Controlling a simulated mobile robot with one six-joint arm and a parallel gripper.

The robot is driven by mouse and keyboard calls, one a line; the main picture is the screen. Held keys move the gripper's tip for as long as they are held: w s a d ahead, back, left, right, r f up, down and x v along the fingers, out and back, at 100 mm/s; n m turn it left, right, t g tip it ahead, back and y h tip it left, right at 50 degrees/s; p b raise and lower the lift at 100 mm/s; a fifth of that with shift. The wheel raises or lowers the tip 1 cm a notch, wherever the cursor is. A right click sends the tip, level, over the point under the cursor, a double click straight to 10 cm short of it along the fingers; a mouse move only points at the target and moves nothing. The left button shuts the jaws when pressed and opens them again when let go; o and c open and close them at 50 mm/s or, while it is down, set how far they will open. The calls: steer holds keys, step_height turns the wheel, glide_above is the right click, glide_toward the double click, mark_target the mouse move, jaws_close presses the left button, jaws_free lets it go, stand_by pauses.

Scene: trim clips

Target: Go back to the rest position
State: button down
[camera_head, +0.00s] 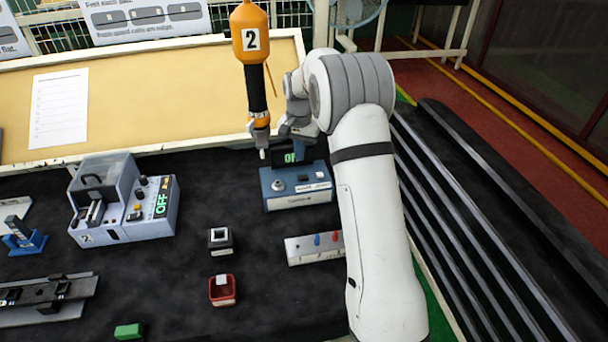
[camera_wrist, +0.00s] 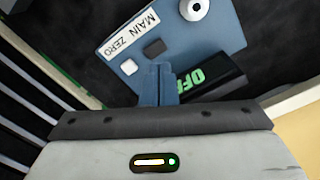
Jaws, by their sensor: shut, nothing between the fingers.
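My gripper is shut and empty. In the wrist view its blue fingers (camera_wrist: 157,84) are together over a blue box (camera_wrist: 205,45) with buttons, a round knob and a green OFF display. The same blue box (camera_head: 310,200) stands on the dark bench in the head view. My gripper (camera_head: 301,153) points down at the back of it, by the display. My arm reaches in from the right. I cannot tell whether the fingertips touch the box.
An orange tool (camera_head: 250,58) marked 2 hangs just left of my wrist. A grey machine (camera_head: 115,200) with an OFF display stands at the left. A plate (camera_head: 300,250) with red and blue pegs, a black block (camera_head: 220,240) and a red box (camera_head: 223,290) lie on the dark bench (camera_head: 180,285).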

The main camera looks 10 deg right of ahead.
stand_by(0.3)
steer(key=s+r+n+t+b, duration=0.1)
steer(key=s+r+n, duration=0.1)
steer(key=s+r, duration=0.55)
steer(key=s+r+n+t+b, duration=0.1)
steer(key=s+r, duration=0.4)
steer(key=s, duration=0.5)
steer(key=s+f+n+t, duration=0.1)
steer(key=s+f+n, duration=0.1)
steer(key=s, duration=1.8)
steer(key=shift+s+d+f+n+b, duration=0.15)
steer(key=shift+s+d+n+b, duration=0.1)
steer(key=shift+s+n+b, duration=0.2)
